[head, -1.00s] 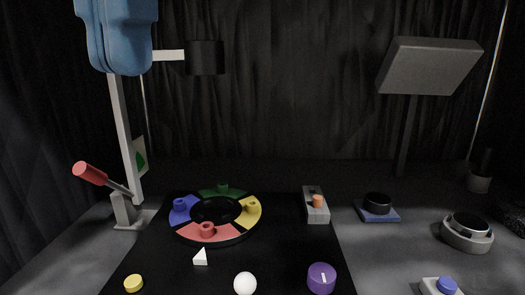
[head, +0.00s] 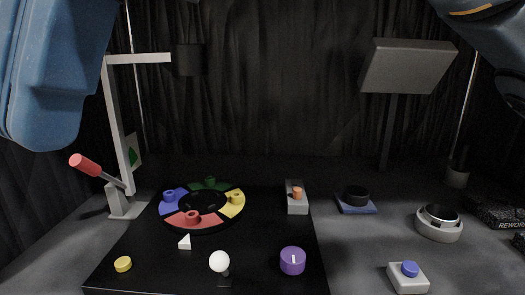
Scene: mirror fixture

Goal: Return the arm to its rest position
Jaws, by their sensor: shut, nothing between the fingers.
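My gripper is not in view, so its fingers and jaws cannot be seen. Large blue links of my own arm fill the upper left of the head view. Another blue part of my arm shows in the top right corner. The left links hide part of the dark curtain and the area left of the pale post.
A colored ring (head: 194,218) with several sections sits on a black board (head: 170,272). A red-handled lever (head: 84,168) stands left beside a pale post (head: 118,120). A grey panel (head: 408,65) stands back right. A grey slider block (head: 297,208) and a blue-button box (head: 408,284) are lower right.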

